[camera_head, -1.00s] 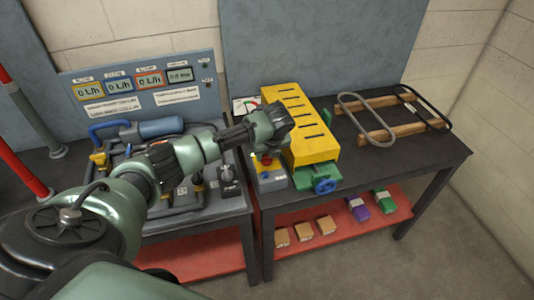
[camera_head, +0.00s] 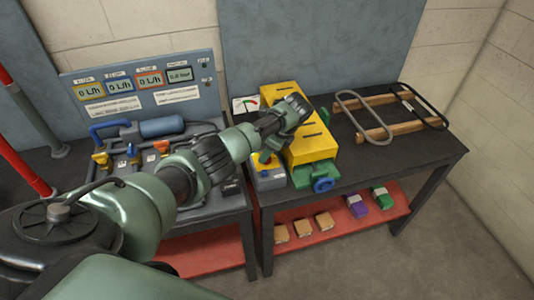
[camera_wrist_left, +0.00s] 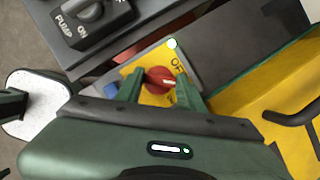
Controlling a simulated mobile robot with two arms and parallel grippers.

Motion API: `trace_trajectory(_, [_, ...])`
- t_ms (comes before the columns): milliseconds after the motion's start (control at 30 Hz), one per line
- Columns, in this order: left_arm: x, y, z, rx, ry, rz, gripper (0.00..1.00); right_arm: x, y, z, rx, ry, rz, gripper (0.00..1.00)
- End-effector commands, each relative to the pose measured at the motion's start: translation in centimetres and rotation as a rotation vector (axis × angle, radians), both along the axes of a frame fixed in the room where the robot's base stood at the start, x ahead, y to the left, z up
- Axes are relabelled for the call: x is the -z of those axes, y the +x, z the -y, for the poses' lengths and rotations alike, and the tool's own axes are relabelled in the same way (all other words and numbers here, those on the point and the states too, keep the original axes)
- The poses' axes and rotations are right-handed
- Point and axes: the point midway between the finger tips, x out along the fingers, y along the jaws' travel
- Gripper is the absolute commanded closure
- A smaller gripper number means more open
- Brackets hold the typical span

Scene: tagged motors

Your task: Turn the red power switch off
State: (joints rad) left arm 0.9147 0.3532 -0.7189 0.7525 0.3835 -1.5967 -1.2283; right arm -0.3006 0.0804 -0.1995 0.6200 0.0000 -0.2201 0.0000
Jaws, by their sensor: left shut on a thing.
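The red power switch (camera_wrist_left: 160,80) is a round knob on a yellow plate, with the word OFF printed at its upper right in the left wrist view. A pale mark on the knob points roughly right. My left gripper (camera_wrist_left: 159,84) is shut on the knob, one green finger on each side. In the head view, my left gripper (camera_head: 266,157) reaches down to the small yellow and grey switch box (camera_head: 268,182) at the left end of the right table. The knob is hidden there. My right gripper is not in view.
A yellow slotted block (camera_head: 315,147) with a green valve and blue handwheel (camera_head: 323,184) stands right beside the box. A pump switch (camera_wrist_left: 93,18) marked ON is close by on the left bench. Metal loops on wooden bars (camera_head: 385,128) lie farther right.

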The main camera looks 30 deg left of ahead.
Motion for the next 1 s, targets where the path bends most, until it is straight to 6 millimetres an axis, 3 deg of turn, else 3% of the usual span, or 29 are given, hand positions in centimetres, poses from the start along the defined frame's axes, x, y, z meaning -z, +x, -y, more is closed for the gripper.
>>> trace_trajectory(600, [0.5, 0.4, -0.1, -0.54, 0.0, 0.002, 1.0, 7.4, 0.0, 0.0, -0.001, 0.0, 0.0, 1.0])
trace_trajectory(1000, [0.1, 0.4, -0.3, -0.705, 0.001, 0.002, 1.0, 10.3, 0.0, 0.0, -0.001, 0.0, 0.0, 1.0])
